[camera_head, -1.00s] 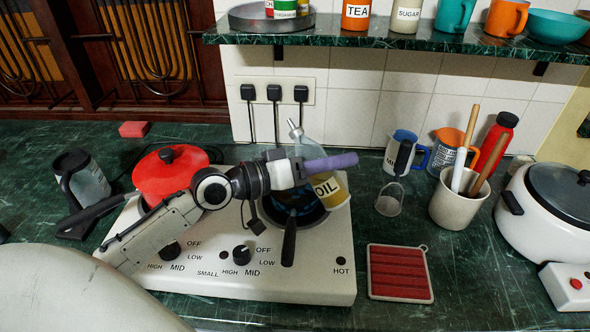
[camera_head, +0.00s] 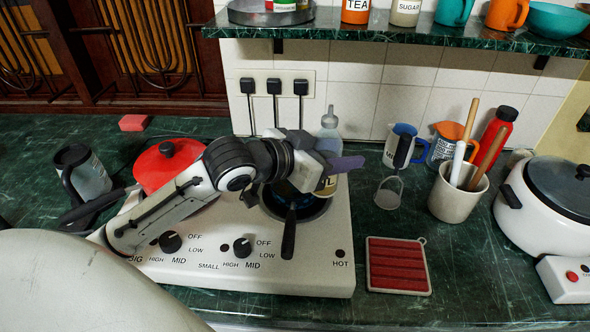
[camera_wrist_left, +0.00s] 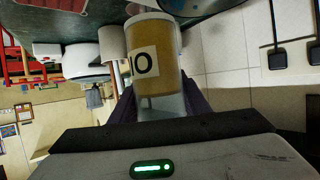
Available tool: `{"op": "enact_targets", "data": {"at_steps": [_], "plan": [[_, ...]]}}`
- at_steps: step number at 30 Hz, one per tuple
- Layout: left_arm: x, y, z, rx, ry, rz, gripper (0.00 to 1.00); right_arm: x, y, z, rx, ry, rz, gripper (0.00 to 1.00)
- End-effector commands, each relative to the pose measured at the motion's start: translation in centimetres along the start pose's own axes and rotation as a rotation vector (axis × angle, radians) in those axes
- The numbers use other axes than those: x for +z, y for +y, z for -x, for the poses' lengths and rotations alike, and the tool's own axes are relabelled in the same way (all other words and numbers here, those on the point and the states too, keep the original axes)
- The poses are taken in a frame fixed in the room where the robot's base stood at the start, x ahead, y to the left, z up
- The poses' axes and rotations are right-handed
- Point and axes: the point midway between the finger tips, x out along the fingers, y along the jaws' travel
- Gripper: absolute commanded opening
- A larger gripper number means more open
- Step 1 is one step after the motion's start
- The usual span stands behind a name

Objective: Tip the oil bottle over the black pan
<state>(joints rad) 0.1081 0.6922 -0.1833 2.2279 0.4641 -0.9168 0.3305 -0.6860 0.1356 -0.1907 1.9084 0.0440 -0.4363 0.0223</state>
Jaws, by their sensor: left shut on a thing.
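The gripper hides the bottle's middle. In the left wrist view the oil bottle (camera_wrist_left: 158,45) sits between the two purple fingers. The black pan rests on the stove's right burner, its handle pointing to the front. My left forearm crosses over the stove and hides part of the pan. My right gripper does not show.
A red lidded pan (camera_head: 166,170) sits on the left burner of the white stove (camera_head: 310,275). To the right are a small strainer (camera_head: 389,194), mugs and a utensil pot (camera_head: 455,197). A shelf (camera_head: 400,35) runs above. Counter around the red trivet (camera_head: 398,265) is clear.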

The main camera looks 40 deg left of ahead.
Motion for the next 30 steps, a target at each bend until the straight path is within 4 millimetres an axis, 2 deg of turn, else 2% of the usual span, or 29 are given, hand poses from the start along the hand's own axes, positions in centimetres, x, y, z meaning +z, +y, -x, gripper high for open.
{"op": "enact_targets", "data": {"at_steps": [13, 24, 30], "plan": [[-0.3, 0.0, 0.1, 0.001, 0.005, 0.0, 0.1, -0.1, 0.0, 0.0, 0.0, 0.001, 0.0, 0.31], [-4.9, 0.0, 1.9, 0.0, 0.009, -0.002, 0.1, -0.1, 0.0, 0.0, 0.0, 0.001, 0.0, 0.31], [-5.7, 0.0, 2.4, 0.001, 0.005, 0.001, 0.1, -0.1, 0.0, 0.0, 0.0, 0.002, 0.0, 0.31]]}}
